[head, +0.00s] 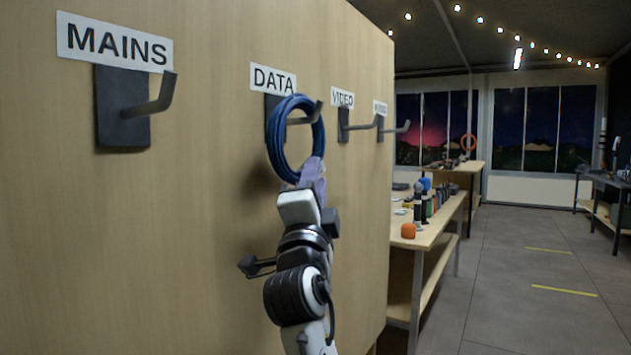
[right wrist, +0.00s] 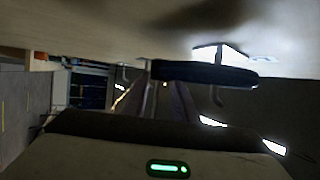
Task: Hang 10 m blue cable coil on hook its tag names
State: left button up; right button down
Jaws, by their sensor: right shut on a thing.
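The blue cable coil (head: 273,152) is upright in the head view, in front of the board at the hook (head: 298,121) under the DATA sign (head: 272,79). The hook's arm shows across the upper part of the ring; I cannot tell for sure whether it passes through. My right gripper (head: 312,174) is shut on the coil's lower right edge, below the hook. In the right wrist view, a dark blue bar (right wrist: 205,73) seems to be the coil seen edge-on. The tag's writing is not readable. My left gripper is out of view.
The MAINS hook (head: 148,104) is at the left; the VIDEO hook (head: 358,124) and another hook (head: 395,128) are further right. A wooden bench (head: 428,241) with small items stands beyond the board's edge. The floor (head: 510,285) at the right is clear.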

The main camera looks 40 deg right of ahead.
jog(key=c, duration=1.3)
grip_release()
jog(key=shift+r, duration=0.1)
jog(key=shift+c, duration=0.2)
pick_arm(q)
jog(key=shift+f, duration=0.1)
